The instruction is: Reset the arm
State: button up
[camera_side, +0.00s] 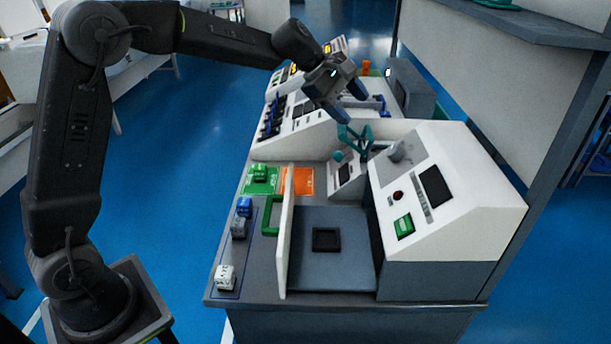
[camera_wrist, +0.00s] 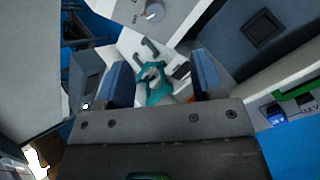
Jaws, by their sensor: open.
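My gripper (camera_side: 345,104) hangs from my arm above the back part of the test bench. Its two fingers are spread apart with nothing between them. In the wrist view my gripper (camera_wrist: 160,88) shows two blue-grey fingers with a gap. A teal handle-like part (camera_side: 355,140) is on the bench just below the fingertips in the side view. In the wrist view the teal part (camera_wrist: 154,84) appears between the fingers, but I cannot tell how far below them it is.
A white console with a green button (camera_side: 404,226) stands at the right. A thin white upright panel (camera_side: 286,235) borders a grey bay with a dark square (camera_side: 326,239). Small blue (camera_side: 244,207) and white (camera_side: 225,277) blocks lie at the left. A grey wall rises at the right.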

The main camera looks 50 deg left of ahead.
jog(key=s+d+r+m+y, duration=0.1)
jog(key=s+r+m, duration=0.35)
jog(key=s, duration=0.65)
jog(key=s+a+f+m+y, duration=0.1)
jog(key=s+f+m+y, duration=0.1)
jog(key=s+m, duration=0.4)
jog(key=s+a+f+m+y, duration=0.1)
jog(key=s+f+m, duration=0.3)
jog(key=s, duration=1.3)
jog(key=m+y, duration=0.1)
jog(key=m, duration=0.2)
jog(key=shift+s+a+f+y, duration=0.25)
jog(key=shift+s+a+y, duration=0.05)
jog(key=shift+y, duration=0.1)
jog(key=shift+c, duration=0.2)
